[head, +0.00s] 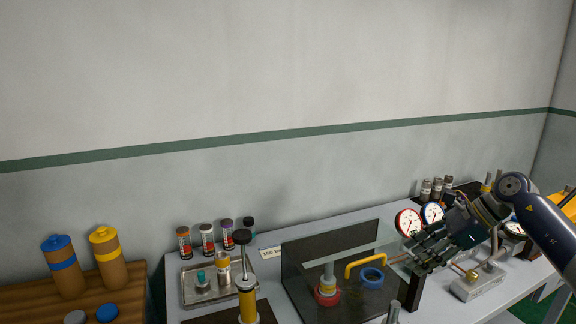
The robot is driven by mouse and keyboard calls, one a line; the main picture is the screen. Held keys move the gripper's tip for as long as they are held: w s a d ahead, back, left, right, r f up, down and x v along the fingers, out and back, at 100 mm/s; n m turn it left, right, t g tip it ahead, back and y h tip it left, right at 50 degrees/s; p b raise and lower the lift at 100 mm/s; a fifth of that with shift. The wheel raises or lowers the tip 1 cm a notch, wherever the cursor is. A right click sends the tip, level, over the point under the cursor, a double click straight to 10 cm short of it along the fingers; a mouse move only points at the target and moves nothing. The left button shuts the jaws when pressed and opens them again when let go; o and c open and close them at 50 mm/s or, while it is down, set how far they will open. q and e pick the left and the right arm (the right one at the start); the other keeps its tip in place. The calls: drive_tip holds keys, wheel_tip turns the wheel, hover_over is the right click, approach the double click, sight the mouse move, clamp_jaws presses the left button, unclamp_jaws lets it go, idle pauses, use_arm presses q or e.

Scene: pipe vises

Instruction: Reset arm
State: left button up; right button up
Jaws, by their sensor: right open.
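My right arm (550,232) comes in from the right. My right gripper (416,256) is open at its end, over the right side of the bench, by the right end of a clear-fronted case (316,262). In this view its fingers overlap the case's right edge and sit just below two round gauges. I cannot tell whether they touch anything. My left gripper is not in view.
The grey bench (340,220) also holds a metal tray (190,291), several small bottles (207,240), a red-rimmed gauge (408,222) and a grey metal fixture (478,283). A wooden surface (130,300) with brown canisters (108,258) stands at left. The space above the bench is free.

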drive_tip(key=a+r+m+t+y, duration=0.2)
drive_tip(key=a+m+t+y, duration=0.6)
drive_tip(key=a, duration=1.4)
drive_tip(key=s+d+f+m+t+h, duration=0.1)
drive_tip(key=s+d+f+m+h, duration=0.4)
drive_tip(key=m, duration=0.6)
drive_tip(key=s+d+f+m+t+h, duration=0.1)
drive_tip(key=s+d+f+m+h, duration=0.2)
drive_tip(key=f+m+h, duration=0.6)
drive_tip(key=s+d+f+m+t+h, duration=0.15)
drive_tip(key=s+d+f+m, duration=0.3)
drive_tip(key=m, duration=0.95)
drive_tip(key=s+f+m+g, duration=0.2)
drive_tip(key=s+f+g, duration=0.2)
drive_tip(key=s, duration=0.5)
drive_tip(key=s+f+m+g, duration=0.3)
drive_tip(key=s+f+g, duration=0.1)
drive_tip(key=s, duration=0.4)
drive_tip(key=s+f+m+g, duration=0.2)
drive_tip(key=s+f+g, duration=0.15)
drive_tip(key=s, duration=0.55)
wheel_tip(320, 180, down, 26)
drive_tip(key=s+g, duration=0.1)
drive_tip(key=s+d+f+g, duration=0.1)
drive_tip(key=s+d+f, duration=0.2)
drive_tip(key=s+f, duration=1.3)
drive_tip(key=shift+s, duration=0.7)
